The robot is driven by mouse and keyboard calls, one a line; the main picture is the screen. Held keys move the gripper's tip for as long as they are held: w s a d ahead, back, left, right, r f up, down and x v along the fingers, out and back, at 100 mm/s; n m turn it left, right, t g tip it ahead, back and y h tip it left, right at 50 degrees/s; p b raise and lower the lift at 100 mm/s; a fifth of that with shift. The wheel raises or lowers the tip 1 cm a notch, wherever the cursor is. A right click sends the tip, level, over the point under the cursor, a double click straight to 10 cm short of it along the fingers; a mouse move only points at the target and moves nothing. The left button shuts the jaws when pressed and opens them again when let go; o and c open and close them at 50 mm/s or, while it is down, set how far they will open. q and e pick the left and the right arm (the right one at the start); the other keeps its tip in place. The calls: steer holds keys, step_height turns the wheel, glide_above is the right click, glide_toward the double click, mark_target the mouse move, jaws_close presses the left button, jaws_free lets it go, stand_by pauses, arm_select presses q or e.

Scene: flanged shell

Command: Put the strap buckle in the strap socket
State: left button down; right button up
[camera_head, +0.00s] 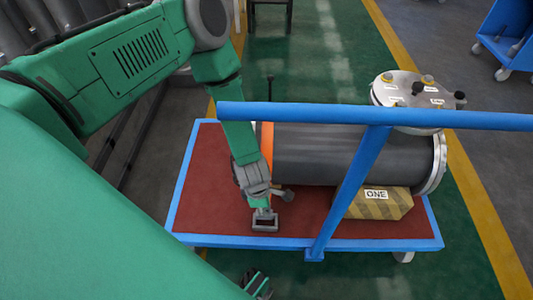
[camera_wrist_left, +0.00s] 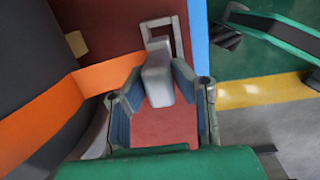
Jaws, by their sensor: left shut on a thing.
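My left gripper (camera_head: 260,197) reaches down over the left part of the cart. It is shut on the strap buckle (camera_head: 265,222), a grey piece with an open rectangular frame at its far end. In the left wrist view the grey body of the buckle (camera_wrist_left: 158,78) sits between the fingers. An orange strap (camera_head: 267,145) circles the dark cylinder beside the gripper. A small pale grey part (camera_head: 287,195) shows to the right of the fingers; I cannot tell whether it is the strap socket. My right gripper (camera_head: 257,284) is low in the head view, apart from the cart, its fingers spread.
The dark cylinder (camera_head: 320,152) lies on the cart's red deck (camera_head: 200,195), by a striped block (camera_head: 380,205) labelled ONE. A blue rail (camera_head: 440,119) crosses in front. A metal lid (camera_head: 415,105) with knobs stands at the right end. The deck's left part is mostly bare.

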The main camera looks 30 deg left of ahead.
arm_select(q)
step_height(320, 180, down, 6)
steer(key=shift+r+b, duration=0.1)
steer(key=shift+b, duration=0.95)
steer(key=c, duration=1.3)
jaws_free()
steer(key=shift+c, duration=0.2)
steer(key=r+p, duration=0.1)
steer(key=r, duration=0.2)
steer(key=r+p, duration=0.2)
steer(key=r, duration=0.2)
steer(key=s+r+p, duration=0.1)
steer(key=r, duration=0.3)
steer(key=shift+a+p, duration=0.35)
steer(key=shift+a, duration=0.05)
steer(key=shift+r, duration=0.45)
steer(key=shift+s, duration=0.1)
